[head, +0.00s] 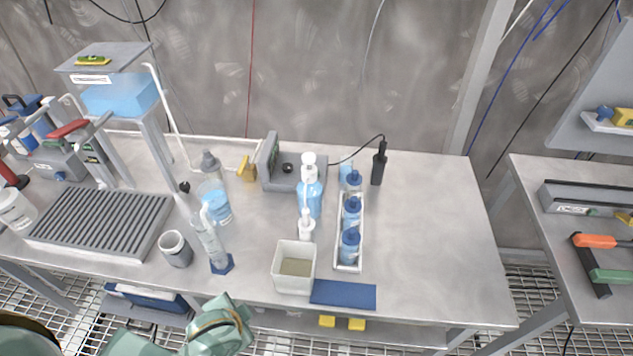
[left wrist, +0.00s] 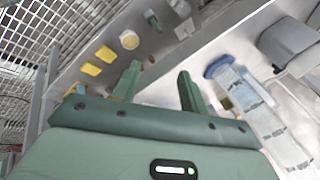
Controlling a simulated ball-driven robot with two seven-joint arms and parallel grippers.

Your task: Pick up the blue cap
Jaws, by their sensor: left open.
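Several bottles with blue caps stand in a row in a white rack (head: 348,267) right of centre on the bench. The nearest blue cap (head: 350,236) is on the front bottle; a middle cap (head: 352,204) and a far cap (head: 353,178) sit behind it. I cannot tell which one is meant, and I see no loose blue cap. My left arm shows at the bottom left in the head view, off the bench's front edge. My left gripper (left wrist: 158,85) is open and empty in the left wrist view. My right gripper is not in view.
A square beige container (head: 294,270) and a blue mat (head: 343,294) lie at the front edge near the rack. A clear cylinder with a blue base (head: 222,265) and a grey cup (head: 175,249) stand left. The bench's right part is clear.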

